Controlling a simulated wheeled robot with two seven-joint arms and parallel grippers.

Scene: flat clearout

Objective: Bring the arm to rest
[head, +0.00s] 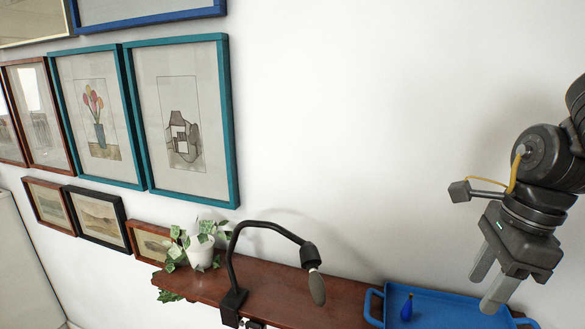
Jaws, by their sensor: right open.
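My right gripper (490,281) is at the right side of the head view, pointing down. Its two grey fingers are apart and nothing shows between them. It hangs in front of and above a blue tray (455,308) with raised handles. My right arm comes in from the right edge. My left gripper is not in view.
The tray sits at the right end of a brown wooden shelf (205,288), with a small dark blue object (407,307) in it. A black clamp lamp (236,265) and a white potted plant (200,252) are further left. Framed pictures (185,120) hang on the white wall.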

